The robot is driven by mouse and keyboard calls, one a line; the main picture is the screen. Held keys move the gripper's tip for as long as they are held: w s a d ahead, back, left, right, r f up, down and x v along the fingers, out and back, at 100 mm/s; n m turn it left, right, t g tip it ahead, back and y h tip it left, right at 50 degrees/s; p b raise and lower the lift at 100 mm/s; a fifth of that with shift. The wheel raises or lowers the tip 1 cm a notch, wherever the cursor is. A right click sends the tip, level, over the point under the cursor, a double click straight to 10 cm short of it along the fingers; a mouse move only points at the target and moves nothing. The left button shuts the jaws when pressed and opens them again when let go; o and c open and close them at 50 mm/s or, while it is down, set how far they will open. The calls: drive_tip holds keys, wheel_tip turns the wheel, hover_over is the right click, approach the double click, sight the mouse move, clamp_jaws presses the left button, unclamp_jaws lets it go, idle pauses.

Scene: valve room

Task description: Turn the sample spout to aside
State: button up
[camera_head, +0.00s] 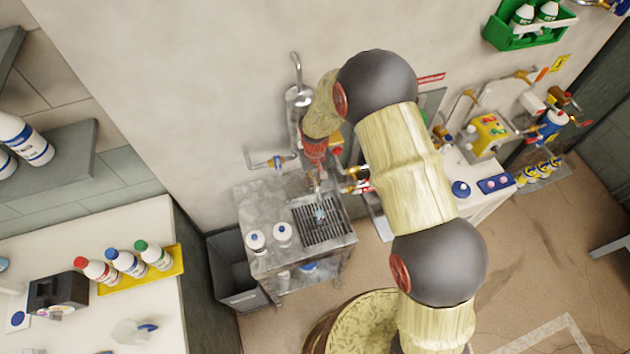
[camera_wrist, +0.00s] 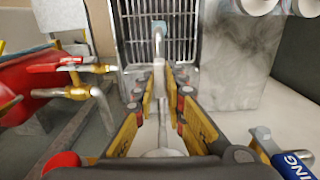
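The sample spout (camera_wrist: 159,70) is a thin grey pipe. In the wrist view it runs up the middle of the picture, with a pale blue tip (camera_wrist: 159,28) over a drain grate (camera_wrist: 183,48). My gripper (camera_wrist: 159,92) has its two yellow-padded fingers apart, one on each side of the spout; I see a gap on both sides of the pipe. In the head view my gripper (camera_head: 315,172) is low at the wall above the metal sink stand (camera_head: 262,212), and the spout's blue tip (camera_head: 319,214) shows over the grate. My arm hides part of the spout's base.
A red-handled brass valve (camera_wrist: 75,75) is close to the left of my fingers in the wrist view. A blue-handled tap (camera_head: 275,161) is on the wall. White bottles (camera_head: 283,233) stand on the sink stand. A grey bin (camera_head: 235,270) stands left of it.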

clamp_jaws()
idle(0.3)
drive_tip(key=shift+d, duration=0.1)
drive_tip(key=w+d+n+b, duration=0.1)
drive_tip(key=n, duration=0.1)
drive_tip(key=d+n+b, duration=0.1)
drive_tip(key=n, duration=0.1)
drive_tip(key=w+d+n+b, duration=0.1)
drive_tip(key=d+b, duration=0.1)
drive_tip(key=shift+w+n, duration=0.3)
drive_tip(key=shift+n, duration=0.1)
drive_tip(key=o, duration=0.5)
unclamp_jaws()
drive_tip(key=shift+r, duration=0.1)
wheel_tip(320, 180, up, 12)
drive_tip(key=shift+f, duration=0.15)
